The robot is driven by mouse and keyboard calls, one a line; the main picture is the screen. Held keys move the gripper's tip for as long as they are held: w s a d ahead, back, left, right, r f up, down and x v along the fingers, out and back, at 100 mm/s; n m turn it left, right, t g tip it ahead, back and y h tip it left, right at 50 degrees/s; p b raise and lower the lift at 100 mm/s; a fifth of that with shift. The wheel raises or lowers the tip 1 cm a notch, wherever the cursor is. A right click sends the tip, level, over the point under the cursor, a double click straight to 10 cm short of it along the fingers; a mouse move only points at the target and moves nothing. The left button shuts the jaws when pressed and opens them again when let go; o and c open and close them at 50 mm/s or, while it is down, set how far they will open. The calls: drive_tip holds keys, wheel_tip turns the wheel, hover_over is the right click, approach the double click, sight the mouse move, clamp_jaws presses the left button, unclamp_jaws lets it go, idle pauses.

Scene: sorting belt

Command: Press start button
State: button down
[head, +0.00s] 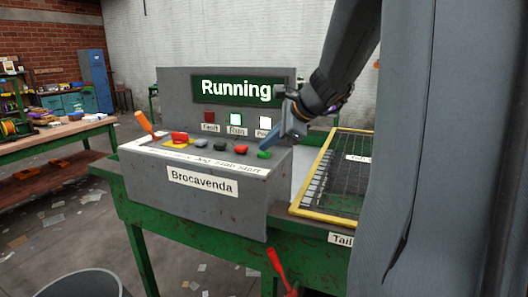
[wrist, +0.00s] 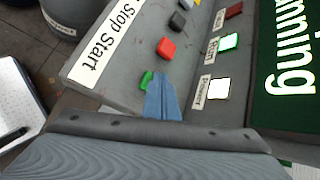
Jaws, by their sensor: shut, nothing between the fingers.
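The green start button (head: 264,155) is at the right end of the button row on the grey control box labelled Brocavenda (head: 203,181). In the wrist view the green button (wrist: 146,80) shows partly behind my fingertips. My gripper (head: 268,146) is shut and empty, with its blue fingers (wrist: 162,95) pointing down at the button. The tips are at or very close to the button; I cannot tell whether they touch. The display (head: 238,90) reads "Running", and the green Run lamp (head: 236,119) is lit.
A red button (head: 241,149), dark buttons and a larger red knob (head: 179,137) sit left of the green button. An orange-handled lever (head: 143,121) stands at the box's left end. A yellow-framed belt section (head: 316,211) lies to the right. A wooden workbench (head: 61,133) is far left.

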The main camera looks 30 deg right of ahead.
sight(268, 153)
idle(0.3)
drive_tip(key=shift+r+p, duration=0.85)
drive_tip(key=shift+r, duration=0.05)
drive_tip(key=shift+r, duration=0.1)
wheel_tip(268, 153, up, 5)
drive_tip(key=p, duration=0.4)
drive_tip(key=shift+p, duration=0.3)
idle(0.3)
